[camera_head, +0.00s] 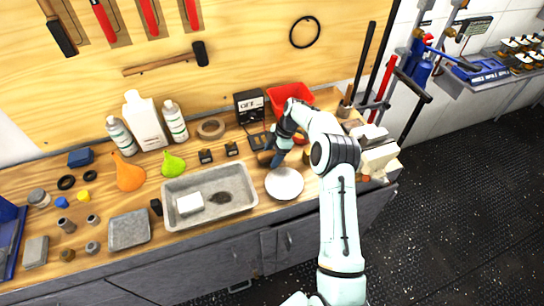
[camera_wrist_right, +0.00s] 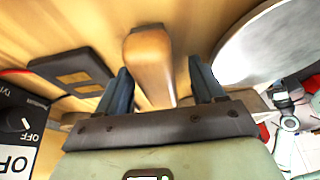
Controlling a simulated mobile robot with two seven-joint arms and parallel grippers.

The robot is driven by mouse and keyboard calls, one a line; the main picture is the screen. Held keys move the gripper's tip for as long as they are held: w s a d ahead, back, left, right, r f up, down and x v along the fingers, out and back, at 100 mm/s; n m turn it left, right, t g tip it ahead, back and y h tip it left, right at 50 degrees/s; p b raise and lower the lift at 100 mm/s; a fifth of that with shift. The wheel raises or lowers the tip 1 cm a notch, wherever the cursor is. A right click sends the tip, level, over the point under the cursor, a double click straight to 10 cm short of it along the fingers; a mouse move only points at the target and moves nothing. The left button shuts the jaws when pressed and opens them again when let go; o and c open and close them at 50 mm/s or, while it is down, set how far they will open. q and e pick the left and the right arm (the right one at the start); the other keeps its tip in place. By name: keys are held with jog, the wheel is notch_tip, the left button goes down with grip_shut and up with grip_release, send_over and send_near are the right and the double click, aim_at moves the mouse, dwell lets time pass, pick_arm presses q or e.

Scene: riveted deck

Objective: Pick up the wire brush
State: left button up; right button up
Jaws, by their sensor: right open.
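The wire brush shows as a rounded wooden handle (camera_wrist_right: 150,58) in the right wrist view, lying on the wooden bench top. In the head view a small brown part of it (camera_head: 265,159) shows beside my right gripper. Its bristles cannot be made out. My right gripper (camera_head: 273,154) is low over the bench, between the black meter box and the white plate. In the right wrist view its two dark blue fingers (camera_wrist_right: 158,72) are apart, one on each side of the handle, with gaps visible. My left gripper is not in view.
A white round plate (camera_head: 284,184) lies just in front of the gripper. A black meter box (camera_head: 250,106) and a red bin (camera_head: 290,97) stand behind it. A grey metal tray (camera_head: 240,203) is to the left.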

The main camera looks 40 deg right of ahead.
aim_at(272, 152)
jog(key=shift+w+f, duration=0.1)
jog(key=shift+w, duration=0.1)
jog(key=shift+s, duration=0.1)
jog(key=c, duration=1.1)
notch_tip(272, 152, up, 20)
jog(key=shift+o, duration=1)
jog(key=shift+c, duration=0.2)
